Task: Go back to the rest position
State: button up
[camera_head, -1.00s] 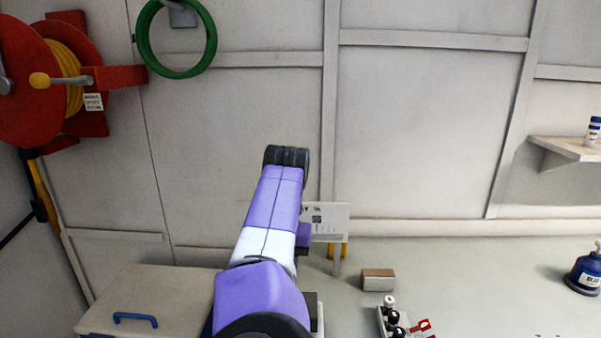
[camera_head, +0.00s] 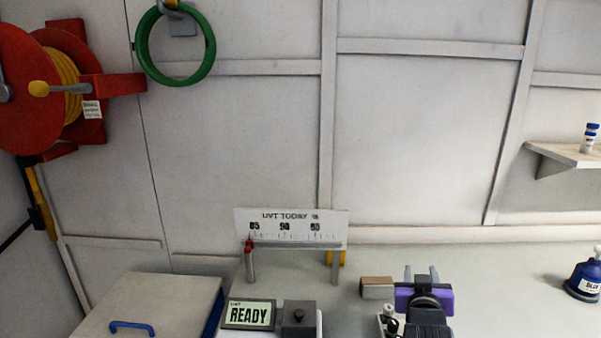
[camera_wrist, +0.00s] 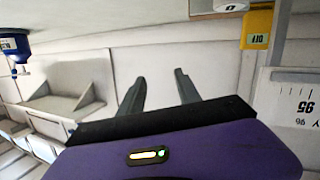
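My gripper (camera_head: 422,272) shows in the head view above the front middle-right of the bench, with its two grey fingers pointing away toward the back wall. In the wrist view the fingers of my gripper (camera_wrist: 160,92) stand apart with nothing between them. It is open and empty. Its purple body shows at the bottom of the wrist view.
A brown-and-white block (camera_head: 377,287) appears just left of my gripper. A READY display (camera_head: 248,314) and a UVT TODAY scale board (camera_head: 290,228) stand further left. A blue bottle (camera_head: 584,277) is at right, below a wall shelf (camera_head: 567,152). Open bench lies between.

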jog(key=s+a+f+y, duration=0.1)
jog(key=s+a+f, duration=0.1)
jog(key=s, duration=1.6)
jog(key=s+a+f+n+y, duration=0.1)
jog(key=s+a+y, duration=0.1)
jog(key=s, duration=1.7)
jog(key=s+a+f+n+y, duration=0.1)
jog(key=s+a, duration=0.3)
jog(key=s, duration=1.4)
jog(key=shift+s+a+f+y, duration=0.15)
jog(key=shift+s+f+y, duration=0.1)
jog(key=shift+f+y, duration=0.55)
